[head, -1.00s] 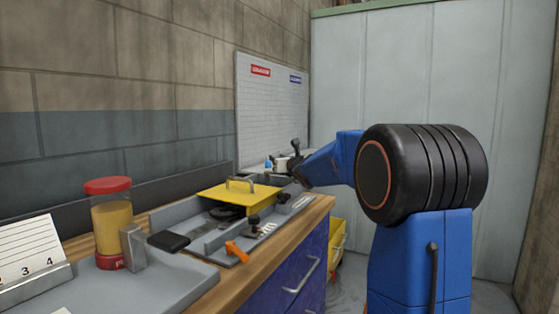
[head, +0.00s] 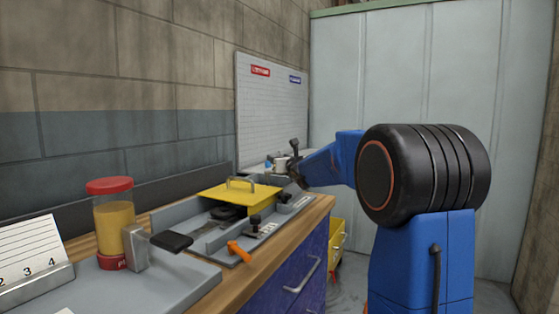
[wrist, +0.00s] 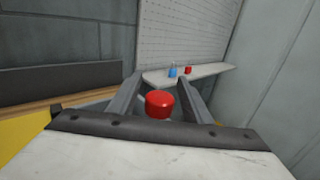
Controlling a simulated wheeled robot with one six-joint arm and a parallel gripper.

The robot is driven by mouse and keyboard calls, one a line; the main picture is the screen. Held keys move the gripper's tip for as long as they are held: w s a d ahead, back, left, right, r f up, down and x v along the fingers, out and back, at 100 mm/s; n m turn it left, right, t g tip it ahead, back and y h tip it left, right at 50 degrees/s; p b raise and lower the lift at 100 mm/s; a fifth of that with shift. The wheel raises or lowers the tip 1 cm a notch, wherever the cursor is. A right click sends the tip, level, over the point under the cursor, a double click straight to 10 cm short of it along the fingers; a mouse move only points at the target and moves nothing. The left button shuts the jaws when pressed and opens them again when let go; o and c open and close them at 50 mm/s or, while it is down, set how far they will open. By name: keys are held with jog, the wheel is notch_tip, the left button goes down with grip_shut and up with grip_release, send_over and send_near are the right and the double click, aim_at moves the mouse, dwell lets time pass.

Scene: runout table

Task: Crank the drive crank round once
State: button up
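I cannot tell for sure which part is the drive crank. The grey fixture on the bench bears a black knob (head: 255,220) on a short stem and an orange handle (head: 238,252) at its front edge. My gripper (head: 295,165) is beyond the fixture's far end, away from both, its tips partly hidden in the head view. In the wrist view my gripper (wrist: 159,80) has its two fingers apart. A round red top (wrist: 160,103) shows in the gap, apart from the fingers as far as I can tell. Neither knob nor orange handle shows there.
A yellow cover with a handle (head: 240,197) sits on the fixture. A red-lidded jar (head: 113,222), a black-ended grip (head: 172,241) and a numbered card (head: 30,250) are nearer on the left. A shelf (wrist: 205,73) holds small blue and red things. A yellow bin (head: 337,240) stands beyond the drawers.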

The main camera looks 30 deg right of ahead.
jog(key=shift+s, duration=0.1)
jog(key=s+a, duration=0.1)
jog(key=s, duration=1.6)
jog(key=shift+a, duration=0.35)
jog(key=shift+c, duration=0.3)
